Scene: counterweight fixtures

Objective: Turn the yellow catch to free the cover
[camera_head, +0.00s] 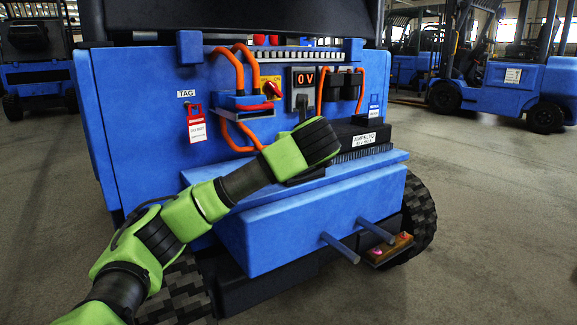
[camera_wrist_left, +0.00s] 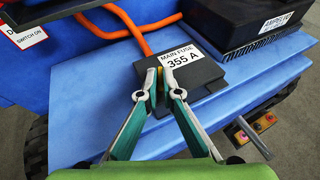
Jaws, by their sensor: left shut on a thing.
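The black fuse cover (camera_wrist_left: 207,76), labelled "MAIN FUSE 355 A", lies on the blue ledge in the left wrist view. A small part of the yellow catch (camera_wrist_left: 159,72) shows at the cover's near left edge. My left gripper (camera_wrist_left: 160,78) is shut on the catch, one fingertip on each side, and the fingertips hide most of it. In the head view my left arm reaches over the ledge and my wrist hides the fingers and the catch. Only a dark edge of the cover (camera_head: 303,178) shows below it. My right gripper is not in view.
Orange cables (camera_wrist_left: 138,28) run close behind the cover. A black AMPELCO box (camera_head: 362,138) stands to its right. Above are a red switch (camera_head: 271,89) and a display reading 0 V (camera_head: 304,77). A red lock tag (camera_head: 196,128) hangs left. Two blue bars (camera_head: 340,247) stick out below.

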